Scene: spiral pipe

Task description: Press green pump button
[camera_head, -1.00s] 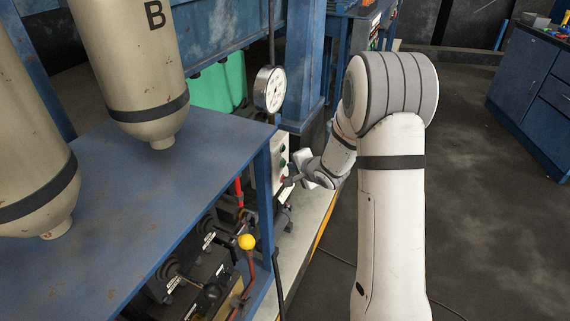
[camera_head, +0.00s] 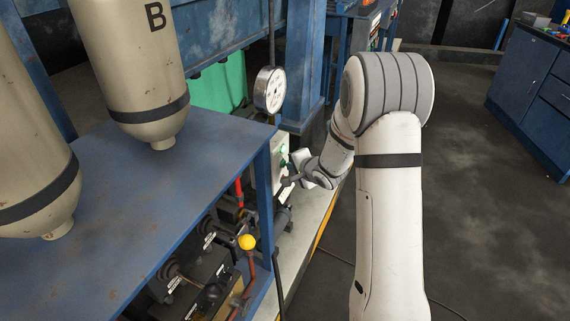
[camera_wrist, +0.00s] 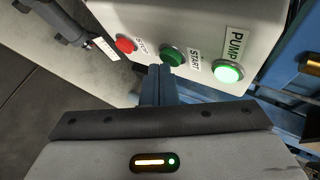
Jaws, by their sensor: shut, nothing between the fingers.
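A pale control box (camera_wrist: 205,22) shows in the wrist view with a row of buttons. The green pump button (camera_wrist: 228,71), beside the PUMP label, glows bright green at the right. A darker green button (camera_wrist: 173,56) sits in the middle by the START label, and a red button (camera_wrist: 125,45) at the left by the STOP label. My gripper (camera_wrist: 158,70) is shut and empty. Its tips appear just below the START button, left of the pump button; contact cannot be told. In the head view my gripper (camera_head: 290,180) is at the front of the box (camera_head: 279,160).
A blue bench (camera_head: 200,180) carries two beige tanks (camera_head: 140,80). A round gauge (camera_head: 270,90) stands above the box. A blue cabinet (camera_head: 535,90) is at the far right; the floor between is open.

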